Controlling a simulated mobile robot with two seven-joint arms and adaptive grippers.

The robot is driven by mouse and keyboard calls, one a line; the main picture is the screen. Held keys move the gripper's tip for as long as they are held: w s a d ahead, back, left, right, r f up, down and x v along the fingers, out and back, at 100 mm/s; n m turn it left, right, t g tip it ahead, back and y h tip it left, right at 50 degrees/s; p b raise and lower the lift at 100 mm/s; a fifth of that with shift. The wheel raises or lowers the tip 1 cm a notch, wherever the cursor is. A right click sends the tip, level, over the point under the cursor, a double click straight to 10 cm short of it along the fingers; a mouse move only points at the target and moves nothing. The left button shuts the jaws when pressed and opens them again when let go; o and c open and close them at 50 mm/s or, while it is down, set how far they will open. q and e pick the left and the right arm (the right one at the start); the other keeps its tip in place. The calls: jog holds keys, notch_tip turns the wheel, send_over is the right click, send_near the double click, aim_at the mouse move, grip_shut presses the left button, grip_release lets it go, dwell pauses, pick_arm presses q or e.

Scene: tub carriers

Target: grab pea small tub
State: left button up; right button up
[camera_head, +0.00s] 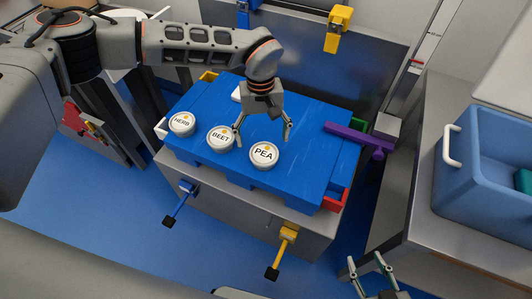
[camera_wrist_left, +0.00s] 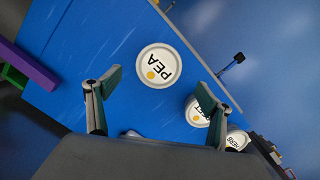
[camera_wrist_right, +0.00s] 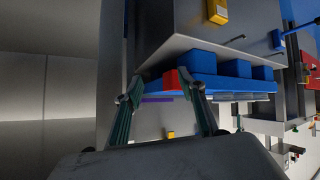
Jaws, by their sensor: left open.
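The pea tub (camera_head: 264,154) is a small round tub with a white lid marked PEA and a yellow dot. It stands on the blue carrier (camera_head: 310,115), near its front edge. In the left wrist view the pea tub (camera_wrist_left: 159,66) lies ahead of the fingers, between their lines. My left gripper (camera_head: 262,133) is open and empty above the carrier, just behind the pea tub, fingers pointing down. My right gripper (camera_head: 368,264) is open and empty at the lower right, away from the carrier; its fingers (camera_wrist_right: 165,100) stand apart in the right wrist view.
The beet tub (camera_head: 220,138) and herb tub (camera_head: 181,124) stand left of the pea tub; the beet tub is close to a left finger. A purple bar (camera_head: 355,138) sticks out at the carrier's right. A blue bin (camera_head: 490,165) stands on the right counter. Blue and yellow handles (camera_head: 286,240) project in front.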

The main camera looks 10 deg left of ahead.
aim_at(264, 153)
pick_arm(q)
jog(key=f, duration=0.2)
jog(key=f+b, duration=0.1)
jog(key=f, duration=0.4)
jog(key=shift+s+d+f, duration=0.1)
jog(key=shift+s+d, duration=0.2)
jog(key=shift+s, duration=0.1)
jog(key=c, duration=1.4)
